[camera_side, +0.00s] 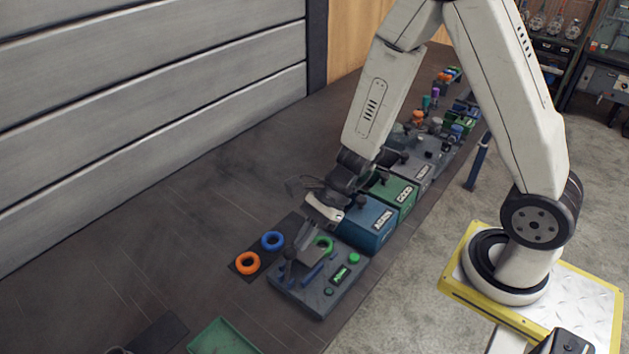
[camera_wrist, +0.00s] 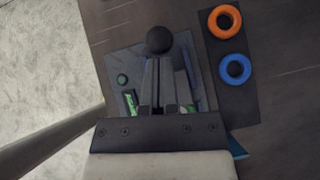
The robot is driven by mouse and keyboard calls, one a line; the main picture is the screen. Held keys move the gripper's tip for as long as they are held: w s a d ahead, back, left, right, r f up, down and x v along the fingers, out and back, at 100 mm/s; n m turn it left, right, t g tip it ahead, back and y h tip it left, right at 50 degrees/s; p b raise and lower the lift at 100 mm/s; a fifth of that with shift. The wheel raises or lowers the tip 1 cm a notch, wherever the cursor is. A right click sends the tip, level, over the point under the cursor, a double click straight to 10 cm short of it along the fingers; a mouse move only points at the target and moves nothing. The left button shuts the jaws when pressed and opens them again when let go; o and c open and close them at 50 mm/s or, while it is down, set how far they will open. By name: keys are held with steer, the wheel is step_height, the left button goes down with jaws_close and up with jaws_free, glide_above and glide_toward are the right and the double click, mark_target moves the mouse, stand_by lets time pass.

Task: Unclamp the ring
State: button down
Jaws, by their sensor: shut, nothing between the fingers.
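A green ring (camera_side: 323,244) sits on a dark grey fixture plate (camera_side: 318,300), partly hidden by my gripper. In the wrist view, only a sliver of green shows beside the fingers. My gripper (camera_side: 292,254) points down over the plate, left of the green ring. Its fingers (camera_wrist: 159,62) are shut with nothing between them. A dark ball knob (camera_wrist: 159,40) shows just beyond the fingertips in the wrist view; I cannot tell whether they touch it. What lies under the fingers is hidden.
An orange ring (camera_side: 248,263) and a blue ring (camera_side: 272,240) lie on a dark mat beside the plate. A green tray (camera_side: 222,338) is at the front. The table's left side is clear.

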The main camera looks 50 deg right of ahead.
steer(key=a+h, duration=0.1)
steer(key=a+r+h, duration=0.1)
steer(key=shift+a+h, duration=0.4)
steer(key=shift+a+r, duration=0.15)
steer(key=shift+a, duration=1.6)
steer(key=shift+d+r, duration=0.35)
steer(key=shift+d, duration=0.2)
glide_toward(286, 249)
step_height(286, 249, up, 2)
steer(key=s+a, duration=0.1)
steer(key=a, duration=0.2)
steer(key=shift+s+a+v, duration=0.1)
steer(key=shift+a+v, duration=0.05)
steer(key=shift+v, duration=0.65)
steer(key=shift+s+a+v, duration=0.1)
steer(key=shift+s+v, duration=0.05)
steer(key=shift+v, duration=0.6)
steer(key=shift+r, duration=0.1)
